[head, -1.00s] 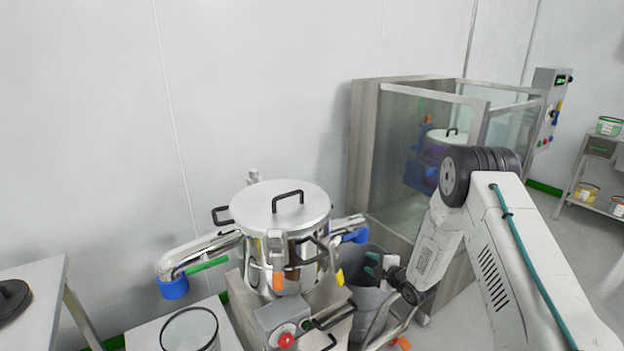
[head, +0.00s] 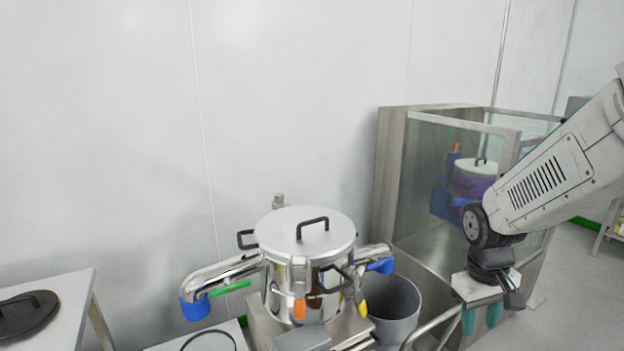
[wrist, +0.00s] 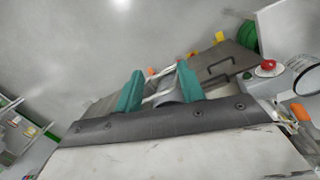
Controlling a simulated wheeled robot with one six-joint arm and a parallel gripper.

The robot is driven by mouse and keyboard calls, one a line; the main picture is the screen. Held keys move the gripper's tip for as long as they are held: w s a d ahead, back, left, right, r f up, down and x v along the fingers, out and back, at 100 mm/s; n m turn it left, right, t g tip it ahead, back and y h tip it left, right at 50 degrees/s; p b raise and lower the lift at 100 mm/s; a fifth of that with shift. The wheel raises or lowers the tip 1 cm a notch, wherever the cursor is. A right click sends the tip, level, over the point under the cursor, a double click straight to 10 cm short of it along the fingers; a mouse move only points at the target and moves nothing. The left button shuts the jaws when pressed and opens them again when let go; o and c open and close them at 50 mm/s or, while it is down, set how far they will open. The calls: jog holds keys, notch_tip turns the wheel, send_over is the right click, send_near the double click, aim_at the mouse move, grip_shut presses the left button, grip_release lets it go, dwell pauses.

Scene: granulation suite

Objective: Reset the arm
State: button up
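My gripper (head: 482,318) hangs at the lower right of the head view, with its teal fingers pointing down. The fingers are apart with nothing visible between them. In the wrist view my gripper (wrist: 160,92) also shows two teal fingers spread apart. It is to the right of the steel vessel and the grey bucket, apart from both. My arm comes in from the right edge and bends down to the gripper.
A lidded steel vessel (head: 290,240) with side pipes stands at centre. A grey bucket (head: 393,305) is beside it. A glass-sided steel cabinet (head: 388,180) stands behind my arm. A table (head: 75,300) with a black lid (head: 28,312) is at left. A red button (wrist: 269,65) shows in the wrist view.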

jog(key=s+a+r+m+t, duration=0.1)
jog(key=s+a+r, duration=0.1)
jog(key=s+r, duration=0.5)
jog(key=s+a+r+m+t+y, duration=0.1)
jog(key=s+a+r, duration=0.2)
jog(key=s+r, duration=0.3)
jog(key=s, duration=0.5)
jog(key=shift+s+a+r, duration=0.2)
jog(key=shift+s+r, duration=0.15)
jog(key=shift+s, duration=0.05)
jog(key=shift+d, duration=0.1)
jog(key=shift+c, duration=0.3)
dwell(0.7)
